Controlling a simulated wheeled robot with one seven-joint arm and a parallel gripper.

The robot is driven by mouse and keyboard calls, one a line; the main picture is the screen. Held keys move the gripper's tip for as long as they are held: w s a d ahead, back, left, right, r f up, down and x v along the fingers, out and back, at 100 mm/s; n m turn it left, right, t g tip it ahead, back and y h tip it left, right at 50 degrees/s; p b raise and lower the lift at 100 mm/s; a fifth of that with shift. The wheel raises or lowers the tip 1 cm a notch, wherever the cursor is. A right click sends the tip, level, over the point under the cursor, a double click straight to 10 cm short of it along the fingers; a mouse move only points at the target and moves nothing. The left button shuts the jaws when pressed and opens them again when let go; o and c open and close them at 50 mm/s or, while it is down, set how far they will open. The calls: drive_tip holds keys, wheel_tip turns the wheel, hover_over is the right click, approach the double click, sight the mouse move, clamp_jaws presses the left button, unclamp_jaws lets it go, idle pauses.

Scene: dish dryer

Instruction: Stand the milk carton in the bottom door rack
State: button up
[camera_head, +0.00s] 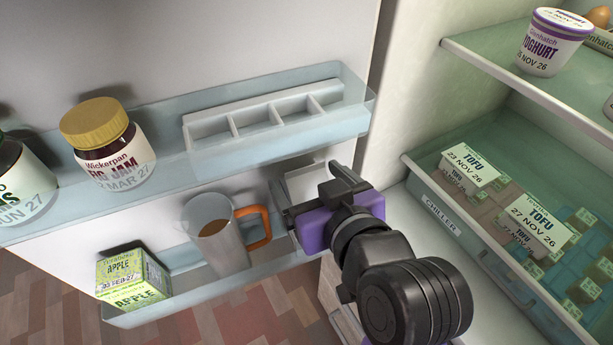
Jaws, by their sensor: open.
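The bottom door rack (200,303) is a clear bluish bin low on the open fridge door. A plain pale box-shaped thing (304,182) stands at the rack's right end, partly hidden behind my gripper. It may be the milk carton, but no label shows. My gripper (318,192), purple with dark fingers, is open right in front of this pale thing. I cannot tell whether they touch.
The bottom rack also holds a green apple juice carton (132,279) and a jug (215,235) with an orange handle, left of my gripper. The upper door rack (350,120) holds a jam jar (103,145) and a white divided tray (265,118). The chiller drawer (437,200) holds tofu packs.

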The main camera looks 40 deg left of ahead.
drive_tip(key=v, duration=1.1)
drive_tip(key=d+f+m+t+h, duration=0.35)
drive_tip(key=d+f, duration=0.45)
drive_tip(key=d, duration=0.3)
drive_tip(key=d+f+m+t+h, duration=0.3)
drive_tip(key=d+f+m, duration=0.2)
drive_tip(key=d+f, duration=0.45)
drive_tip(key=s+d+r+m+t+h, duration=0.1)
drive_tip(key=s+d+m+h, duration=0.1)
drive_tip(key=s+d, duration=0.3)
drive_tip(key=s+d+r+m+t+h, duration=0.1)
drive_tip(key=s+d+h, duration=0.2)
drive_tip(key=s, duration=1)
drive_tip(key=d, duration=0.3)
drive_tip(key=shift+s+d+m, duration=0.35)
drive_tip(key=shift+s, duration=0.05)
